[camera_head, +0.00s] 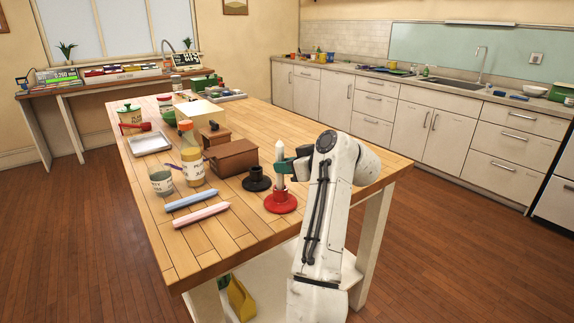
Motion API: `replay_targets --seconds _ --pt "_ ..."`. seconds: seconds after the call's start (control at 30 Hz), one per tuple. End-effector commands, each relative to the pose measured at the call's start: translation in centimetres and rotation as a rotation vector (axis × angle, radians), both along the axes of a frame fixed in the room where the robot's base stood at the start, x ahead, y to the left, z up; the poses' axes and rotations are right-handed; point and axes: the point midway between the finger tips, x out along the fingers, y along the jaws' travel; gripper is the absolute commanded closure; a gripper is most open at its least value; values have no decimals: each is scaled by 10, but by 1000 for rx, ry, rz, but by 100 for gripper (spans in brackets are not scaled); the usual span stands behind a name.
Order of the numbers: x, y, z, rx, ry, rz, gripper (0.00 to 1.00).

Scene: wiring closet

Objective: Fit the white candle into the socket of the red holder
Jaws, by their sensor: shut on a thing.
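The white candle (280,153) stands upright, held by my gripper (284,167) around its middle. The gripper is shut on it, reaching in from the right with its green-tipped fingers. The red holder (281,204) stands on the wooden table near its front right edge, directly below the candle. The candle's lower end appears at the holder's socket, but from this view I cannot tell how deep it sits. My arm covers the area just right of the holder.
A black holder (256,180) stands close behind the red one. A blue candle (190,200) and a pink candle (201,214) lie to the left. Brown boxes (231,158), an orange-capped jar (191,165) and a glass jar (161,182) stand farther back.

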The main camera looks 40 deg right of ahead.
Motion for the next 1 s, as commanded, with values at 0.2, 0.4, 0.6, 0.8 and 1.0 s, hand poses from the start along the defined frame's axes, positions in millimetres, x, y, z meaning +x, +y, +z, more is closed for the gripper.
replay_targets --seconds 0.2,0.4,0.6,0.8,1.0 --pt "0 0 -5 0 1 0 100" --pt "0 0 -9 -1 1 -1 100" --pt "0 0 -9 0 0 -1 63" --pt "0 0 -9 0 0 -1 48" --pt "-1 0 -9 0 0 -1 48"
